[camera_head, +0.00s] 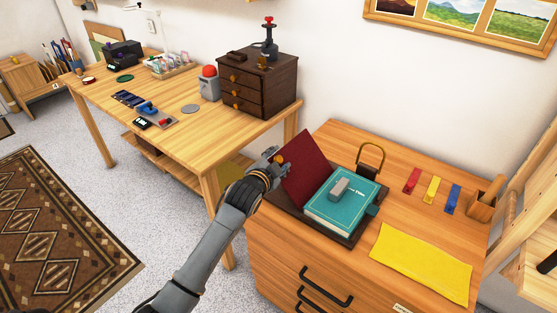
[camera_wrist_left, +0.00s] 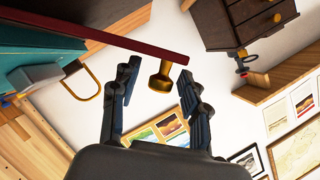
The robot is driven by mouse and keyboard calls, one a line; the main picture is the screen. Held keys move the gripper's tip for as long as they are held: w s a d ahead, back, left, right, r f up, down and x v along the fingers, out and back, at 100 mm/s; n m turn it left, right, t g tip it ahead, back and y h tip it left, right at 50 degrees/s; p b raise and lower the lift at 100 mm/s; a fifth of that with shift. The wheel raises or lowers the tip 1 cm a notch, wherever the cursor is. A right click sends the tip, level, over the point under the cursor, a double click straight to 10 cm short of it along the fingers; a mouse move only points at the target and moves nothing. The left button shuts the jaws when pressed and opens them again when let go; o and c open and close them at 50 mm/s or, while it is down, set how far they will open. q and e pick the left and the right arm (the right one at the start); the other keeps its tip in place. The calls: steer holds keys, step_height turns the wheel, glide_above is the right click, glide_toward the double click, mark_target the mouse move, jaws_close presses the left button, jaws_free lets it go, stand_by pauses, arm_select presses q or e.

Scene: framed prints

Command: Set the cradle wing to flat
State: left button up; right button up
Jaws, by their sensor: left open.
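The cradle (camera_head: 341,240) is a dark brown stand on the wooden cabinet. Its dark red wing (camera_head: 308,166) is tilted up at the left side; in the left wrist view the wing (camera_wrist_left: 110,36) shows edge-on. A teal book (camera_head: 343,208) lies on the cradle with a grey block (camera_head: 338,189) on top. A brass knob (camera_wrist_left: 160,78) sticks out from the wing. My left gripper (camera_head: 277,160) is at the wing's outer upper edge. In the left wrist view my left gripper (camera_wrist_left: 156,73) is open, with the knob between its fingers, apparently touching neither. My right gripper is out of view.
A brass loop (camera_head: 371,154) stands behind the book. A yellow cloth (camera_head: 422,262), red, yellow and blue strips (camera_head: 431,189) and a wooden holder (camera_head: 482,207) lie to the right. A workbench (camera_head: 181,98) with a dark drawer box (camera_head: 258,85) stands behind left.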

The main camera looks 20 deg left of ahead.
arm_select(q)
steer(key=shift+w, duration=0.1)
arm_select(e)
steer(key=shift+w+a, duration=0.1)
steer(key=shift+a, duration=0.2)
arm_select(q)
jaws_close()
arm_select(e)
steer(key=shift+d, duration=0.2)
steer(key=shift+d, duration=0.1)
